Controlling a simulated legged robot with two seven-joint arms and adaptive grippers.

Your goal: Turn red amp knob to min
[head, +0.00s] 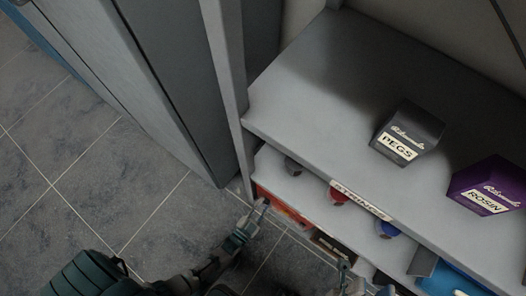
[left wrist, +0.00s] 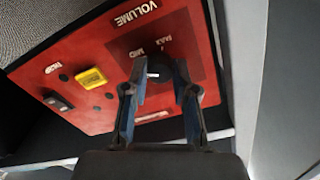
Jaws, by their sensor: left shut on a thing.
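The red amp (head: 284,208) sits on the lower shelf in the head view, mostly hidden under the upper shelf. Its red panel (left wrist: 110,60) fills much of the left wrist view, with printed labels VOLUME, MAX and MID. My left gripper (head: 264,204) reaches to the amp's front. In the left wrist view my left gripper (left wrist: 157,90) has its fingers on both sides of the dark round volume knob (left wrist: 159,67), shut on it. A small white mark shows on the knob, on the side near MID. My right gripper (head: 366,280) is at the bottom edge, fingers apart, partly cut off.
A black PEGS box (head: 408,132) and a purple ROSIN box (head: 487,186) stand on the upper shelf (head: 320,80). A STRINGS label (head: 362,202) is on its edge. A yellow switch (left wrist: 91,78) is on the amp panel. A grey upright (head: 226,70) borders the shelf on the left.

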